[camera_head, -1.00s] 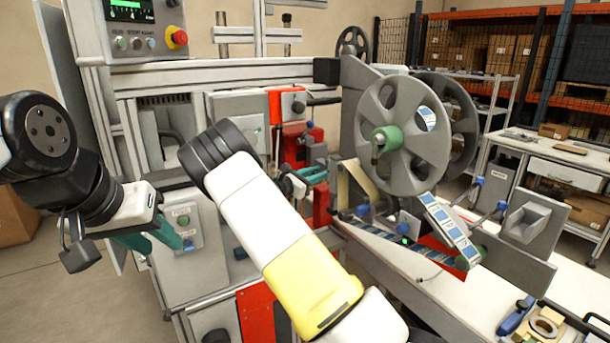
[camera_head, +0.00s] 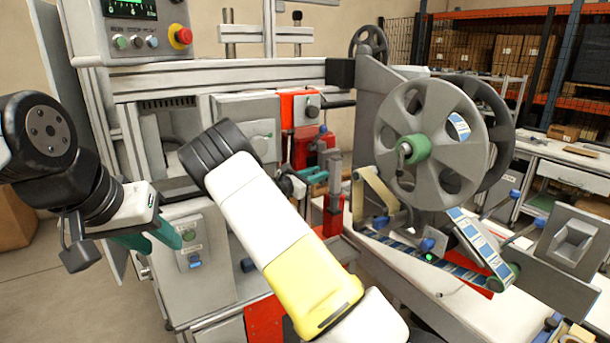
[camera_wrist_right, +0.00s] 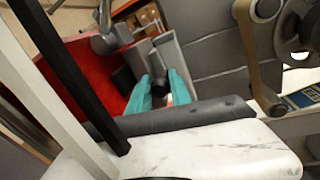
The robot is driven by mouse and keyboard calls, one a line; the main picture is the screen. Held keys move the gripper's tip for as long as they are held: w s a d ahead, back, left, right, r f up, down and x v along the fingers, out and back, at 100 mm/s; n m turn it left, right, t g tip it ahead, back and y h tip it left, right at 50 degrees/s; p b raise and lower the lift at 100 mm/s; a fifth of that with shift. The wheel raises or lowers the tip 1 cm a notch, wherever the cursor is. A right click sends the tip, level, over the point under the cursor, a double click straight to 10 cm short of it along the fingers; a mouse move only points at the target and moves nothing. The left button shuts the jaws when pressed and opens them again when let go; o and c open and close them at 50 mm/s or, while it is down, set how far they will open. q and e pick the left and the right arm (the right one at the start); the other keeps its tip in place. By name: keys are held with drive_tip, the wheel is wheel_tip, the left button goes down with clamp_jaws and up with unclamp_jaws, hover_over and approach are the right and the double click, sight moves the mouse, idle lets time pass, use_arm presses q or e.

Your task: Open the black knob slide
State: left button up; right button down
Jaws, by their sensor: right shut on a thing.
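The black knob (camera_wrist_right: 160,89) of the slide shows between the teal fingertips of my right gripper (camera_wrist_right: 161,91) in the right wrist view. The fingers are shut on it, beside a grey upright block (camera_wrist_right: 174,61) and a red plate (camera_wrist_right: 108,68). In the head view my right gripper (camera_head: 306,178) is at the grey slide block (camera_head: 334,166) on its red post. The knob is hidden there by the fingers and the arm. My left gripper (camera_head: 157,241) has its teal fingers apart, empty, in front of the machine's left side.
The large grey reel (camera_head: 433,145) with a green hub stands just right of the slide. A printed tape path (camera_head: 470,240) runs below it. A control panel (camera_head: 145,25) with a red stop button is at upper left. Shelving stands behind at right.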

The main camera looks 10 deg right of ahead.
sight(326, 161)
drive_tip(key=c, duration=1.2)
unclamp_jaws()
drive_tip(key=shift+r, duration=0.3)
wheel_tip(326, 161, up, 3)
drive_tip(key=shift+f, duration=0.15)
drive_tip(key=s+a, duration=0.1)
drive_tip(key=s, duration=0.4)
drive_tip(key=s+a+r, duration=0.1)
drive_tip(key=s+a, duration=0.1)
drive_tip(key=s, duration=0.3)
drive_tip(key=s+a, duration=0.1)
drive_tip(key=s, duration=0.4)
drive_tip(key=shift+s+a+r, duration=0.2)
drive_tip(key=shift+r, duration=0.15)
